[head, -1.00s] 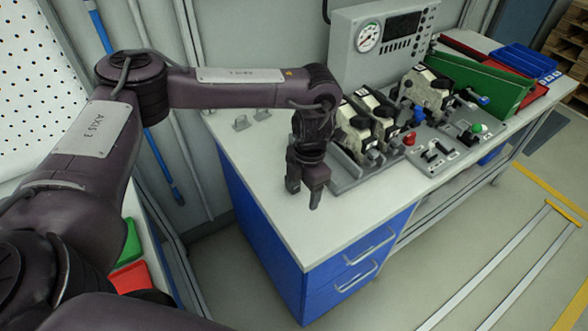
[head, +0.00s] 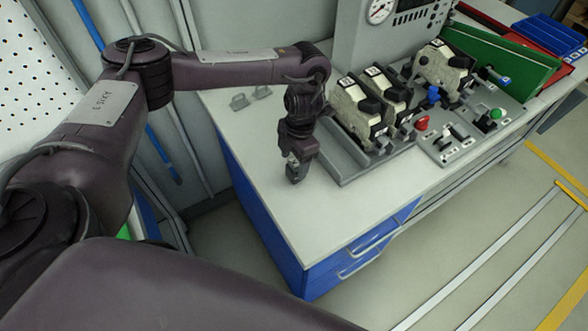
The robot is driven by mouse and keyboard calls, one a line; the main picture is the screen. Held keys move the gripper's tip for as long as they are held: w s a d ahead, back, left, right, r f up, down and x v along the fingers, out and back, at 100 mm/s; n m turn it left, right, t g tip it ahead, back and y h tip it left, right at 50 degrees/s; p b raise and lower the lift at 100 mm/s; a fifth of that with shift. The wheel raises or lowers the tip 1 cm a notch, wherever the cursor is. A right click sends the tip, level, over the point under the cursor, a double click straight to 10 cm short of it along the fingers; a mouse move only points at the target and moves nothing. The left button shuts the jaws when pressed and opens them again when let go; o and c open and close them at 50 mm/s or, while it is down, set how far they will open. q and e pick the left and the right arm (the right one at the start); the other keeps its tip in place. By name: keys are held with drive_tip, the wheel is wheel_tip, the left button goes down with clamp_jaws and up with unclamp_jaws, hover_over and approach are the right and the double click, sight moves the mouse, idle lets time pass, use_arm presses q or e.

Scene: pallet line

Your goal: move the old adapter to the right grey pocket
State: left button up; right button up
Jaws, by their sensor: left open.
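Two cream-and-black blocks, a front one (head: 352,106) and one behind it (head: 384,84), sit side by side in a grey holder (head: 350,174) on the bench. A third similar block (head: 438,66) sits farther right on a grey fixture. Their labels are too small to read, so I cannot tell which is the old adapter. I cannot clearly tell the grey pockets apart, as the blocks cover much of the holder. My left gripper (head: 295,171) is open and empty, pointing down above the bench, left of the holder. My right gripper is out of view.
A grey panel with a gauge (head: 381,10) stands behind the blocks. A red button (head: 422,123), a green button (head: 496,114) and a green bin (head: 510,66) are to the right. The bench front (head: 310,232) is clear.

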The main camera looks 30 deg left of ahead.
use_arm(q)
drive_tip(key=shift+s+f, duration=0.1)
drive_tip(key=shift+f, duration=0.45)
drive_tip(key=c, duration=0.4)
drive_tip(key=shift+c, duration=1.3)
drive_tip(key=c, duration=0.5)
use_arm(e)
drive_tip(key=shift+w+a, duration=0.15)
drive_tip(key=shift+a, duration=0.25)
use_arm(q)
drive_tip(key=shift+r, duration=0.1)
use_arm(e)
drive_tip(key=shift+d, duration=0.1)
